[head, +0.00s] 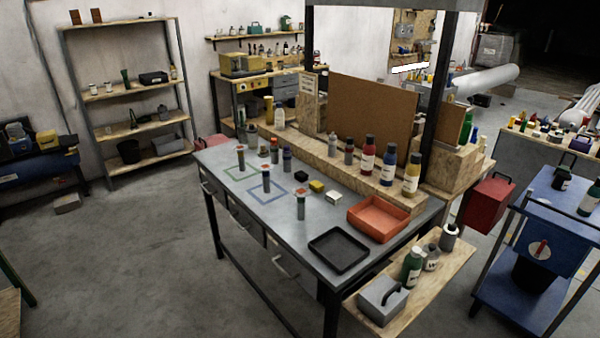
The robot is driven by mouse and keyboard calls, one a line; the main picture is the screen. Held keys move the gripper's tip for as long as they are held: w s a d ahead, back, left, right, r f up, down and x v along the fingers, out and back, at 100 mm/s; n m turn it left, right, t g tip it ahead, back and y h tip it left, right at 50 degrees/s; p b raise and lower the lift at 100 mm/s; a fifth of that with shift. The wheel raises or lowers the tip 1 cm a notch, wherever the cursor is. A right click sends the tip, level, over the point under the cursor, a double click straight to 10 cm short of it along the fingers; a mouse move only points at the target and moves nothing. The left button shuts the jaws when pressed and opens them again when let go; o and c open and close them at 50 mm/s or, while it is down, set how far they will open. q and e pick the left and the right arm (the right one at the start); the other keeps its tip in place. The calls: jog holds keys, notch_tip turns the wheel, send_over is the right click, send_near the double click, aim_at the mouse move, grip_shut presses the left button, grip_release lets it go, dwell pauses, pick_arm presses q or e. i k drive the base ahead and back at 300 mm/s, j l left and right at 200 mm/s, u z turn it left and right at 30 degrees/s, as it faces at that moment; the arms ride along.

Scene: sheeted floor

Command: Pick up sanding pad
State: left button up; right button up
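A workbench (330,222) with a grey top stands in the middle of the head view. Near its centre lies a small black and yellow block (316,187), with a small pale block (332,197) just right of it. Either could be the sanding pad; I cannot tell which at this size. Upright cylinders with coloured tops stand nearby, one with a red top (301,205) in front of the blocks and another (266,178) to their left. Neither of my grippers is in view.
A black tray (338,272) and an orange tray (352,228) sit at the bench's right end. Bottles (388,168) line a raised wooden ledge behind. A side shelf (440,262) holds a grey box (382,300) and bottles. The floor (150,250) left of the bench is clear.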

aim_at(301, 176)
jog(key=i+j+z, duration=0.1)
jog(key=i+j, duration=0.5)
jog(key=i+j+z, duration=0.15)
jog(key=i+j, duration=0.4)
jog(key=i+j+z, duration=0.1)
jog(key=i+j, duration=0.45)
jog(key=j, duration=0.25)
